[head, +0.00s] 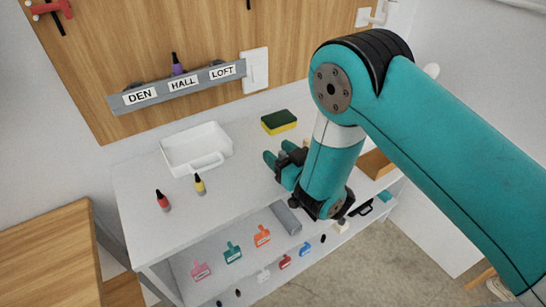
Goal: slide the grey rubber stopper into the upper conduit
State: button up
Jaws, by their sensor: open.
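My gripper (278,158) is over the right part of the white bench top, with its teal fingers apart and pointing left. A small dark patch shows between the fingers; I cannot tell whether it is the grey rubber stopper or part of my gripper. A grey cylinder (286,217) lies slantwise near the bench's front edge, below and left of my wrist; I cannot tell whether it is a conduit. No upper conduit can be made out with certainty. My arm hides much of the bench's right side.
Several coloured tags (232,252) are on the lower level. Bench room is clear between bottles and gripper.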

jog(key=shift+w+a, duration=0.15)
jog(key=shift+w, duration=0.35)
jog(key=shift+a, duration=0.15)
grip_shut()
jog(key=shift+r, duration=0.1)
